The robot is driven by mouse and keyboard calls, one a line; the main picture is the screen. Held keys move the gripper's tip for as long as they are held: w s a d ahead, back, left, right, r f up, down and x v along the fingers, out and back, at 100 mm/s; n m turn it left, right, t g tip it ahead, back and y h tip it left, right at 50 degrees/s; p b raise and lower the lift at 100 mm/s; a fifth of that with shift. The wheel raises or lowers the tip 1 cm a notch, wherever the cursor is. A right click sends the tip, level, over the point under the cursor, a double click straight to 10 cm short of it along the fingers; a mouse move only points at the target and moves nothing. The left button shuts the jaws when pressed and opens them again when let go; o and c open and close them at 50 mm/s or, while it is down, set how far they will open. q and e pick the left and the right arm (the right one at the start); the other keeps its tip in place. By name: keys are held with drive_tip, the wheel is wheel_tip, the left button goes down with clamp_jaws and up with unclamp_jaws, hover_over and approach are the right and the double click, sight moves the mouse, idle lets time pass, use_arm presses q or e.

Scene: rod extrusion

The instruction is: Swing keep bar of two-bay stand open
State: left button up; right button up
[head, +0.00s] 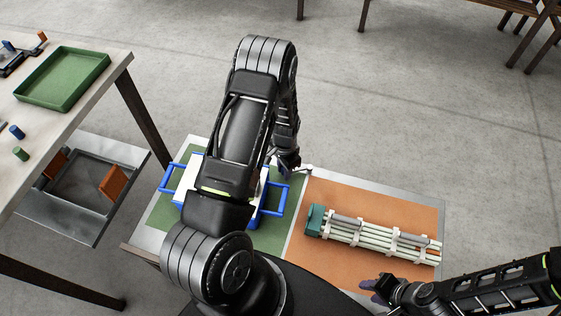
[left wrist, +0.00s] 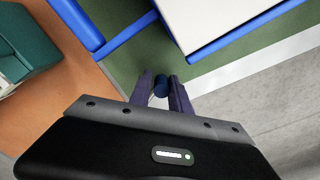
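A stand with blue rails (head: 273,211) and a white block sits on the green half of the table, largely hidden behind my left arm in the head view. Its blue rail and white block also show in the left wrist view (left wrist: 215,20). My left gripper (head: 291,167) is at the stand's far right side. In the left wrist view its dark fingers (left wrist: 162,88) stand apart on either side of a small dark blue knob (left wrist: 161,86); whether they press on it is unclear. I cannot make out the keep bar for sure. My right gripper (head: 371,284) is at the table's near right edge, apart from the stand.
A rack of pale rods with a teal end block (head: 316,219) lies on the orange half (head: 342,190). At the left, a side table holds a green tray (head: 62,80) and small blue and green cylinders. A grey shelf (head: 85,190) with orange plates is below it.

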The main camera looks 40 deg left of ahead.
use_arm(q)
drive_tip(key=shift+s+d, duration=0.4)
drive_tip(key=shift+d, duration=0.2)
use_arm(e)
drive_tip(key=shift+r, duration=0.2)
use_arm(q)
drive_tip(key=shift+s+d, duration=0.1)
drive_tip(key=shift+d, duration=0.05)
drive_tip(key=shift+s+d+p, duration=0.25)
drive_tip(key=shift+d+p, duration=0.05)
drive_tip(key=shift+d, duration=0.3)
use_arm(e)
drive_tip(key=shift+r, duration=0.1)
use_arm(q)
drive_tip(key=shift+d, duration=0.15)
drive_tip(key=shift+s+d, duration=0.2)
drive_tip(key=shift+d, duration=0.45)
use_arm(e)
drive_tip(key=shift+r, duration=0.1)
use_arm(q)
drive_tip(key=shift+d, duration=0.2)
